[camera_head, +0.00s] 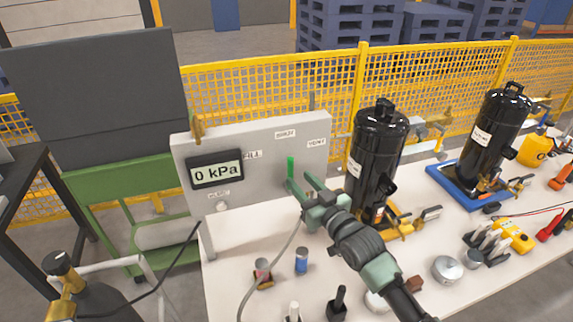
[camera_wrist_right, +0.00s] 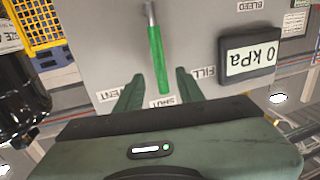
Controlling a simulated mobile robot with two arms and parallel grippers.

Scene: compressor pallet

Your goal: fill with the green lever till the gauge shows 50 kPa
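The green lever (camera_head: 291,167) stands upright on the grey panel (camera_head: 262,190). In the right wrist view the green lever (camera_wrist_right: 158,62) points at the SHUT label, between VENT and FILL. The gauge (camera_head: 217,173) on the panel reads 0 kPa; the gauge also shows upside down in the wrist view (camera_wrist_right: 252,54). My right gripper (camera_head: 299,186) is at the panel by the lever. In the wrist view its fingers (camera_wrist_right: 158,88) are apart, one on each side of the lever's end, with visible gaps. My left gripper is not in view.
Two black cylinders (camera_head: 376,150) stand right of the panel on the white table (camera_head: 235,265). A blue can (camera_head: 302,261), small fittings and tools lie at the front and right. A grey hose hangs before the panel. A yellow mesh fence (camera_head: 262,92) runs behind.

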